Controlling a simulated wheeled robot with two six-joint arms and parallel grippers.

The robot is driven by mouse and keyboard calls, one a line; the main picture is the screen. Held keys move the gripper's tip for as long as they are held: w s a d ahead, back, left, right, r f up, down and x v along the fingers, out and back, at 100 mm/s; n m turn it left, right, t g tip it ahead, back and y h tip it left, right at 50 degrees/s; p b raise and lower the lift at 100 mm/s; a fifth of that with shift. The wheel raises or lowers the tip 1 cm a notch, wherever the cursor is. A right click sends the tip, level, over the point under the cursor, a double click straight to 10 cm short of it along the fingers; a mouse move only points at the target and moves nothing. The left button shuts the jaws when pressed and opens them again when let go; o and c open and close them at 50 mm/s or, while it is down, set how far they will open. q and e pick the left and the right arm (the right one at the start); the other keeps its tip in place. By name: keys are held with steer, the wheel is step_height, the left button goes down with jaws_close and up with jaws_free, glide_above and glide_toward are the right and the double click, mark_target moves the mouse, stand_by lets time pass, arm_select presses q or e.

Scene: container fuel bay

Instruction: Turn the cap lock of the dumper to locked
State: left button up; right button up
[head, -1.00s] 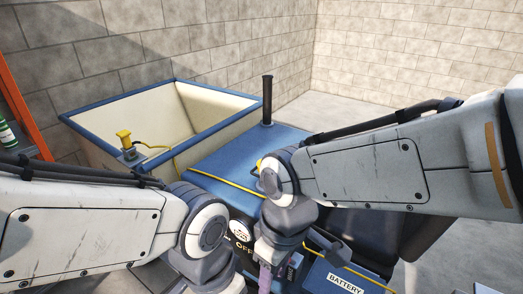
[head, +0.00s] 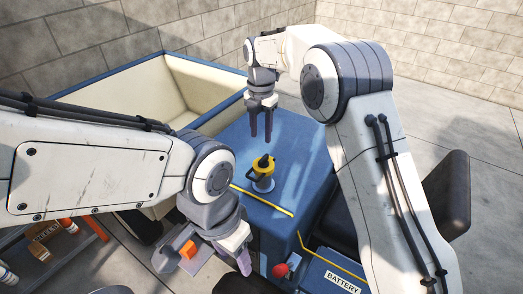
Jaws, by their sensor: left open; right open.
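The dumper's blue deck (head: 228,140) fills the middle of the head view. A yellow fuel cap (head: 262,171) with a black piece on top sits on a pale round neck on the deck. The angle of its lock and any markings are too small to read. My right gripper (head: 261,128) is open and empty, pointing down beyond and above the cap, apart from it. My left gripper (head: 222,254) is open, low and nearer than the cap, to its left. One left finger shows clearly; the other is hard to make out.
The cream-lined skip (head: 118,95) stands at the left. A red knob (head: 280,270) and a battery cover (head: 343,281) are at the front. A black seat (head: 447,190) is at the right. An orange block (head: 187,249) shows beside my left gripper. Shelf items lie lower left.

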mark_target(264, 157)
steer(key=f, duration=0.3)
steer(key=f+p, duration=0.1)
steer(key=f, duration=0.5)
steer(key=shift+d+f, duration=0.1)
steer(key=shift+d, duration=0.3)
steer(key=shift+c, duration=0.3)
